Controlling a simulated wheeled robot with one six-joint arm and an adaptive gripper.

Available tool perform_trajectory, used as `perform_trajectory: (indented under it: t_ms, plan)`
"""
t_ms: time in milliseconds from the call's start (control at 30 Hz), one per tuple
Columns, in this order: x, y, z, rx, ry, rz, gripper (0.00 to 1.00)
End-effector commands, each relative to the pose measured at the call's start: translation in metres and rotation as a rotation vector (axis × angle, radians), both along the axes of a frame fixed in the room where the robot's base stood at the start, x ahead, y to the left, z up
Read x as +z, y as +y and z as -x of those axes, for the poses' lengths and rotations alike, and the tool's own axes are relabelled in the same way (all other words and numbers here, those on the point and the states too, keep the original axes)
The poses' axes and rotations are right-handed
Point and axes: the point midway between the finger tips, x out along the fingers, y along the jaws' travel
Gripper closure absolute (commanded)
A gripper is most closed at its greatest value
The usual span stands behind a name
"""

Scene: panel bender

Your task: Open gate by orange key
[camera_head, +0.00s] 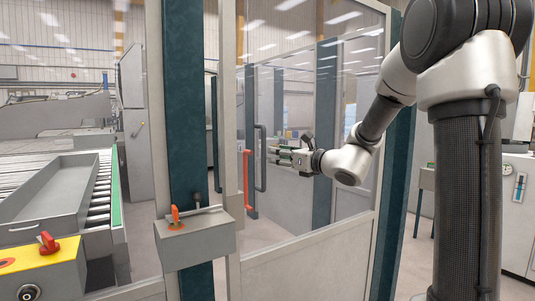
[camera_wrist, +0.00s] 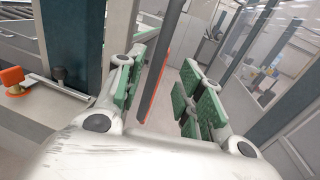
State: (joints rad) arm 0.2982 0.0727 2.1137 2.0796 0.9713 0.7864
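The gate (camera_head: 310,245) is a grey-framed panel with clear glazing above and looks shut beside a dark green post. An upright handle with an orange-red bar (camera_head: 248,185) is on its left side. The orange key (camera_head: 175,215) stands upright on a grey lock box (camera_head: 197,240) on the post; it also shows at the left edge of the wrist view (camera_wrist: 12,76). My gripper (camera_head: 272,156) is at handle height, well above and right of the key. In the wrist view its green-padded fingers (camera_wrist: 165,78) are apart, with the handle bar (camera_wrist: 158,72) showing between them, not gripped.
A yellow-topped box with a red knob (camera_head: 47,243) is at the lower left. Behind it, a grey tray (camera_head: 50,200) lies on a roller conveyor. The post (camera_head: 187,110) stands between conveyor and gate. A cabinet (camera_head: 517,200) is at the right.

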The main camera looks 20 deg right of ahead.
Motion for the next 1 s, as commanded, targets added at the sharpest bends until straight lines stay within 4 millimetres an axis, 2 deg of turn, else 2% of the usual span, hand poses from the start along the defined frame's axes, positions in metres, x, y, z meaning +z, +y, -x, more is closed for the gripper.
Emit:
perform_trajectory:
  t_ms: [500,833,867,1000]
  plan:
    - [-0.001,0.035,-0.061,0.004,0.006,-0.007,0.63]
    - [-0.001,0.038,-0.066,0.003,0.007,-0.006,0.63]
    - [-0.001,0.038,-0.066,0.003,0.007,-0.006,0.65]
    - [-0.001,0.038,-0.066,0.003,0.007,-0.006,0.90]
